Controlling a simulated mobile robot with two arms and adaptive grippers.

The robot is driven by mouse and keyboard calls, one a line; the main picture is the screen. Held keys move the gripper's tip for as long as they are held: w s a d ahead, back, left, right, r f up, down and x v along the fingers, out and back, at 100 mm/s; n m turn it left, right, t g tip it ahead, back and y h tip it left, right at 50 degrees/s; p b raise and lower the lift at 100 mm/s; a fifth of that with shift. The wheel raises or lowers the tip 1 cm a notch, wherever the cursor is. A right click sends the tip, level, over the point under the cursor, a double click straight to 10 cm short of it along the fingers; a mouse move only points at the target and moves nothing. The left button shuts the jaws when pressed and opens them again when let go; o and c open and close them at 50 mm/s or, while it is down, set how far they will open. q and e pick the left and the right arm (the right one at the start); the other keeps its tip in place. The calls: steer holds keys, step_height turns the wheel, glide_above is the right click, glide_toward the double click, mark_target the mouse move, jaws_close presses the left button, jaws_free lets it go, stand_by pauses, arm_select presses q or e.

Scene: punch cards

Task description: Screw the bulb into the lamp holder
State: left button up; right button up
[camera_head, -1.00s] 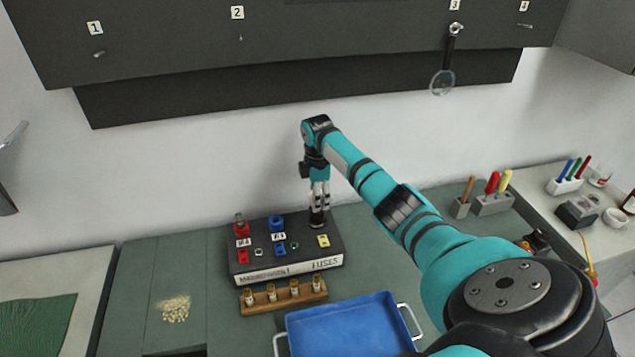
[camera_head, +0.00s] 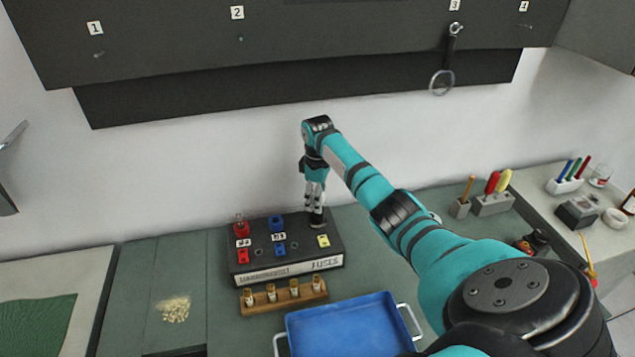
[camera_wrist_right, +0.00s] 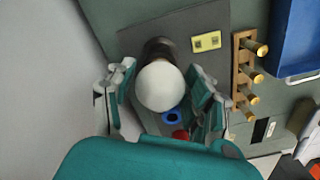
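The lamp holder (camera_head: 317,220) is a dark round socket at the back right corner of the dark box labelled FUSES. In the right wrist view, the round white bulb (camera_wrist_right: 160,86) sits in front of the dark holder (camera_wrist_right: 158,49), in line with it. How far the bulb is screwed in cannot be seen. My right gripper (camera_head: 315,205) points down over the holder. In the wrist view its fingers (camera_wrist_right: 162,100) stand on either side of the bulb, with visible gaps, so it looks open. My left gripper is not in view.
The box (camera_head: 290,268) also carries red, blue and yellow parts. A wooden rack (camera_head: 283,296) with several brass-coloured pieces and a blue tray (camera_head: 345,330) stand in front of it. A magnifier (camera_head: 443,82) hangs above right. The bench left of the box is mostly clear.

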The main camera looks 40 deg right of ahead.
steer(key=shift+o, duration=1.4)
